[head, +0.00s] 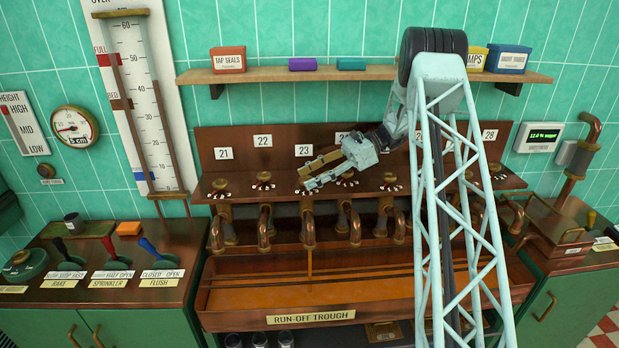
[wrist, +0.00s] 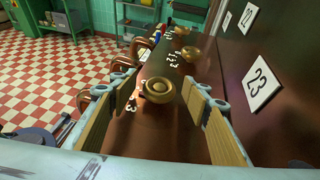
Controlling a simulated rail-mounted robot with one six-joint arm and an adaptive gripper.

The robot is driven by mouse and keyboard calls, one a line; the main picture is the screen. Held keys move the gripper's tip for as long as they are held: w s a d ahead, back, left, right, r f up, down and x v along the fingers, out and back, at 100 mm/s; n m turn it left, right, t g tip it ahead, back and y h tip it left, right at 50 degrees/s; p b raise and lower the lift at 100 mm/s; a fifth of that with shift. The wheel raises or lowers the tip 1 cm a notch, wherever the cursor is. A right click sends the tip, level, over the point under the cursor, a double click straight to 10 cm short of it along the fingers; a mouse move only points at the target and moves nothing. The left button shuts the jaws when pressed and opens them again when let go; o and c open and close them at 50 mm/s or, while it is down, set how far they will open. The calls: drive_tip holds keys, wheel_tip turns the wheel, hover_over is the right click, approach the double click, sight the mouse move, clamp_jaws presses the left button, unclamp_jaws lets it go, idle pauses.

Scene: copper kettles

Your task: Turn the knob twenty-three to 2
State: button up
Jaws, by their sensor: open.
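Knob twenty-three is a round brass knob (wrist: 158,90) in the wrist view, below the white label 23 (wrist: 262,82). White digits are partly visible beside it; I cannot read where its pointer stands. In the head view its label 23 (head: 312,150) shows on the wooden back panel, and my gripper mostly hides the knob. My gripper (head: 302,177) is open, its two wood-coloured fingers pointing left over the knob's place. In the wrist view the fingers of my gripper (wrist: 159,92) stand on either side of the knob, with gaps visible.
Knob 22 (head: 264,178) and knob 21 (head: 221,186) are left of my gripper. Copper taps hang below the ledge, and a thin brown stream (head: 309,264) falls below label 23 into the run-off trough (head: 230,301). A shelf (head: 280,75) with boxes runs above.

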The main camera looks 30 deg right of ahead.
drive_tip(key=shift+v, duration=3.75)
drive_tip(key=shift+r, duration=0.15)
